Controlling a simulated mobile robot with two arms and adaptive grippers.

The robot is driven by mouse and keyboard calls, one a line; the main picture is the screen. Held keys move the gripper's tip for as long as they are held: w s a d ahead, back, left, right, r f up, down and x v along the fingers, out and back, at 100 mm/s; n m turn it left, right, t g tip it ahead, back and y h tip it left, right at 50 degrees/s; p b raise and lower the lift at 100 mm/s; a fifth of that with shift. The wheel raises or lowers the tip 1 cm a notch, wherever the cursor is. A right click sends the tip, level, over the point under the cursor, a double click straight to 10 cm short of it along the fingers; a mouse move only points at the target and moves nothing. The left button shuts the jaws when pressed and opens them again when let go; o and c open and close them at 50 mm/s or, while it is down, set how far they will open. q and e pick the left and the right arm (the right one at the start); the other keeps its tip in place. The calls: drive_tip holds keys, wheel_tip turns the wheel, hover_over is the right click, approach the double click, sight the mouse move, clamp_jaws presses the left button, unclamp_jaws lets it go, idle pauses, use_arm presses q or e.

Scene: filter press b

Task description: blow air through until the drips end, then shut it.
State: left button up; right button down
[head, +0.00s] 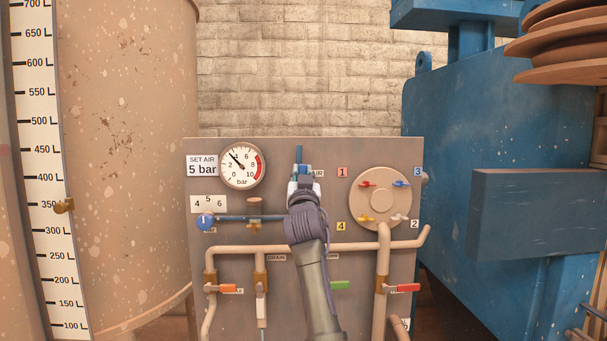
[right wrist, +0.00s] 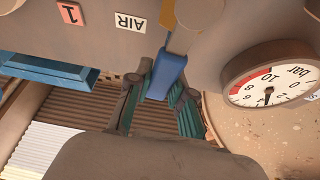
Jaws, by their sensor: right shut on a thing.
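My right gripper (head: 300,182) is shut on the blue lever (head: 299,154) of the air valve, by the AIR label (head: 318,173). The lever points upward in the head view. In the right wrist view the blue lever (right wrist: 170,74) sits between the fingers (right wrist: 163,88). A blue knob (head: 206,222) sits below the 4-5-6 scale. My left gripper is out of view.
The panel (head: 350,225) also carries a round plate (head: 366,213) with red, blue, yellow and white taps. Orange (head: 228,288), green (head: 340,286) and red (head: 408,288) handles sit lower. A tank (head: 130,150) stands left, blue machinery (head: 450,130) right.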

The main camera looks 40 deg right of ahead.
drive_tip(key=shift+r, duration=0.2)
drive_tip(key=c, duration=1.3)
unclamp_jaws()
drive_tip(key=o, duration=0.3)
drive_tip(key=shift+f, duration=0.1)
drive_tip(key=shift+f, duration=0.1)
drive_tip(key=v, duration=1.2)
